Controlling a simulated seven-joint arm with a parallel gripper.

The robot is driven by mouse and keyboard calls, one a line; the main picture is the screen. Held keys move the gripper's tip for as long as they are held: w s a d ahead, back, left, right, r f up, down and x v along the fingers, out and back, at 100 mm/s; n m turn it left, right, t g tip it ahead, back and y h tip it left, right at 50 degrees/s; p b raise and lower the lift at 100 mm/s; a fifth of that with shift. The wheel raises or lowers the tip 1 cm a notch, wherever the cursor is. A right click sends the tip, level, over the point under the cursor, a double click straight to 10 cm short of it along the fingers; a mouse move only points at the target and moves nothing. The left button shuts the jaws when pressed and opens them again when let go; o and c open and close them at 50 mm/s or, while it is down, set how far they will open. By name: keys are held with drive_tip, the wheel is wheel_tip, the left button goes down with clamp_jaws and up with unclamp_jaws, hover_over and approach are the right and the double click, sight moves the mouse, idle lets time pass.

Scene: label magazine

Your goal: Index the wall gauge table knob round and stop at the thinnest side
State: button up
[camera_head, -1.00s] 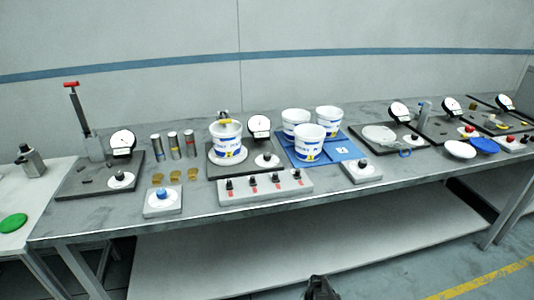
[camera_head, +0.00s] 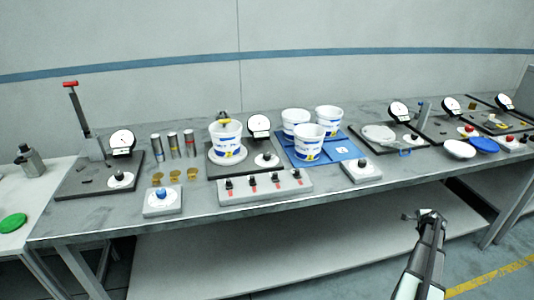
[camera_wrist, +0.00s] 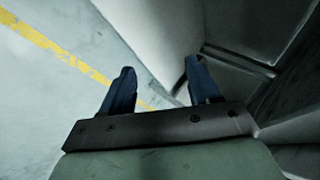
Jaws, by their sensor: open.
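A white tub with a blue and yellow label (camera_head: 227,141) stands on a round turntable (camera_head: 215,160) at the middle station of the bench. A dial gauge (camera_head: 259,126) with a white face stands right behind it. A black knob on a white disc (camera_head: 267,159) sits at the station's front right; its pointer setting is too small to read. My gripper (camera_head: 427,214) is low at the right, in front of the bench and well away from the knob. In the wrist view its two dark blue fingers (camera_wrist: 157,78) are apart with nothing between them.
A box with several knobs (camera_head: 265,187) lies in front of the station. A blue-knob box (camera_head: 162,200) is left, another knob box (camera_head: 361,170) right. White tubs (camera_head: 308,142) stand on a blue mat (camera_head: 340,152). The bench edge (camera_head: 300,198) lies between my gripper and these things.

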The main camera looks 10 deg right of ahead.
drive_tip(key=s+d+r+m+t+h, duration=0.1)
drive_tip(key=s+d+r+h, duration=0.15)
drive_tip(key=d+r, duration=0.85)
drive_tip(key=s+d+r+h, duration=0.1)
drive_tip(key=s+d+r, duration=0.2)
drive_tip(key=d+r, duration=0.85)
drive_tip(key=w+a+r+n+t+y, duration=0.1)
drive_tip(key=w+a+r+n, duration=0.15)
drive_tip(key=r, duration=0.45)
drive_tip(key=w+a+r+n, duration=0.2)
drive_tip(key=w+r, duration=0.1)
drive_tip(key=r, duration=0.4)
drive_tip(key=w+a+r+n+t+y, duration=0.1)
drive_tip(key=w+a+r+n, duration=0.15)
drive_tip(key=r, duration=0.45)
drive_tip(key=w+a+n+g+y, duration=0.15)
drive_tip(key=w+a+n, duration=0.25)
drive_tip(key=w+a, duration=0.55)
drive_tip(key=w+a+n+g+y, duration=0.1)
drive_tip(key=w+a+n+y, duration=0.3)
drive_tip(key=a, duration=1)
drive_tip(key=w+a+n+g+y, duration=0.1)
drive_tip(key=w+a+n, duration=0.3)
drive_tip(key=w+a, duration=0.6)
drive_tip(key=n+g, duration=0.7)
drive_tip(key=n, duration=0.4)
hover_over(267, 154)
wheel_tip(267, 154, down, 14)
drive_tip(key=shift+w+r, duration=0.1)
drive_tip(key=shift+r, duration=0.1)
